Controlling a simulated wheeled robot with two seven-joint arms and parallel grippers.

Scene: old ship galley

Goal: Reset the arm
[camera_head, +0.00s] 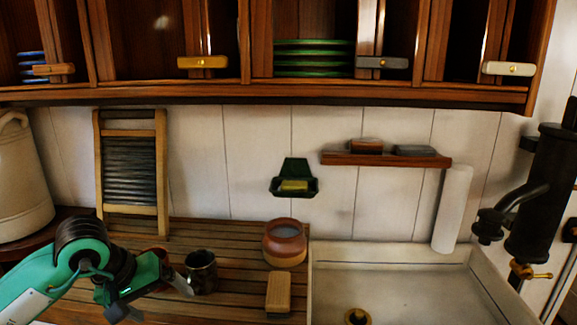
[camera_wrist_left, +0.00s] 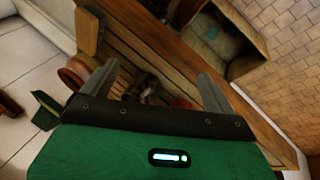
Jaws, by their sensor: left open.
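My left arm comes in from the left in the head view, low over the slatted wooden counter (camera_head: 235,235). Its green and black gripper (camera_head: 178,278) is open, beside a dark mug (camera_head: 201,274) that stands to its right. In the left wrist view, the two grey fingers of the left gripper (camera_wrist_left: 158,80) are spread apart. A dark object, unclear, shows between and beyond them over the slats, and I see nothing held. My right gripper is in neither view.
A clay pot (camera_head: 285,245) and a wooden block (camera_head: 278,292) stand near the pale sink (camera_head: 400,275). A washboard (camera_head: 131,175) leans on the wall, right of a cream jug (camera_head: 22,185). The cabinet (camera_head: 230,92) overhangs the counter.

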